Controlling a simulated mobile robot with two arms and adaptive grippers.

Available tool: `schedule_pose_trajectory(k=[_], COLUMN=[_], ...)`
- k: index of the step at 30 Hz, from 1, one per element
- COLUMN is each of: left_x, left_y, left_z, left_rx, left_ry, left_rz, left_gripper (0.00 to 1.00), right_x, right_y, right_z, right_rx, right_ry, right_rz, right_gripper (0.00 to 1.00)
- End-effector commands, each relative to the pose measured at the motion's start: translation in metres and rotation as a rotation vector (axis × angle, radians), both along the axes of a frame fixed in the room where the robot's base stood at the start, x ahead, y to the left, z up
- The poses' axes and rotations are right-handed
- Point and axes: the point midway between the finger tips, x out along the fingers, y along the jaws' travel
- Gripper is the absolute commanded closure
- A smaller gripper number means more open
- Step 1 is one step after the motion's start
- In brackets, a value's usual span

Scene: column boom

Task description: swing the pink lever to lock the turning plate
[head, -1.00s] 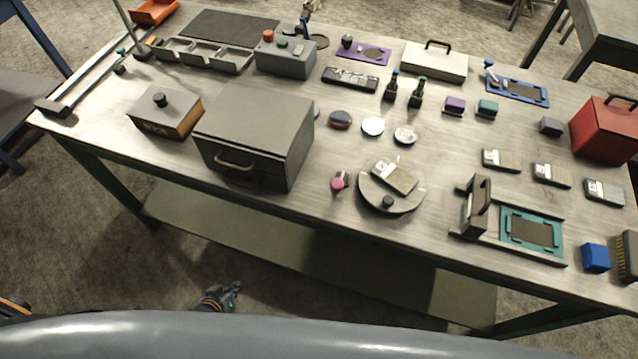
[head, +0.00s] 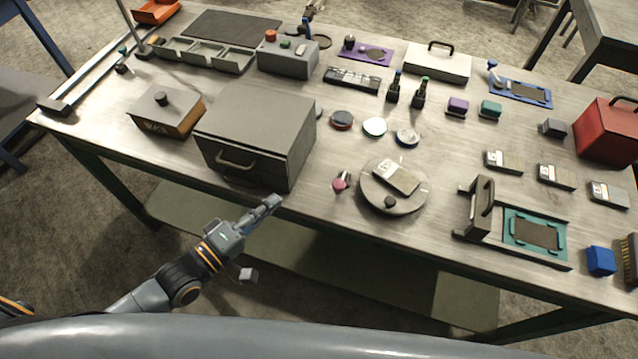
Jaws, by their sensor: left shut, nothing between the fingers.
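The pink lever (head: 340,184) is a small pink-tipped piece on the table, just left of the turning plate. The turning plate (head: 408,207) is a round grey disc with a black knob (head: 390,202) near its front edge. A grey block with a pale label (head: 397,178) lies on the plate. My left gripper (head: 274,203) is shut and empty, near the table's front edge, below and left of the pink lever and apart from it. My right gripper is not in view.
A grey box with a handle (head: 259,124) stands left of the lever, close to my left gripper. A teal frame (head: 534,233) with an upright handle (head: 481,205) is right of the plate. Small round discs (head: 374,127) lie behind the lever. Bare tabletop lies around the lever.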

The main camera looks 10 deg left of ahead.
Motion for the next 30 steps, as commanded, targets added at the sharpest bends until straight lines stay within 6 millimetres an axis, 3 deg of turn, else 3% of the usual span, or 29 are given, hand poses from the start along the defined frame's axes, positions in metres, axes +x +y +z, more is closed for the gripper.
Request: schedule_pose_trajectory(k=[8,22,30], left_x=[0.007,0.082,0.069], left_y=[-0.004,-0.059,-0.090], left_z=[0.001,-0.001,-0.009], left_rx=[0.001,0.002,0.001], left_ry=[-0.002,-0.003,0.000], left_rz=[0.002,0.002,0.001], left_gripper=[1.00,1.00,1.00], right_x=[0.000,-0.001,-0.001], right_y=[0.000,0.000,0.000], right_z=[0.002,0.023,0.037], right_rx=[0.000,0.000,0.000], right_ry=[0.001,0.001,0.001], right_rz=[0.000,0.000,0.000], right_gripper=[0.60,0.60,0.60])
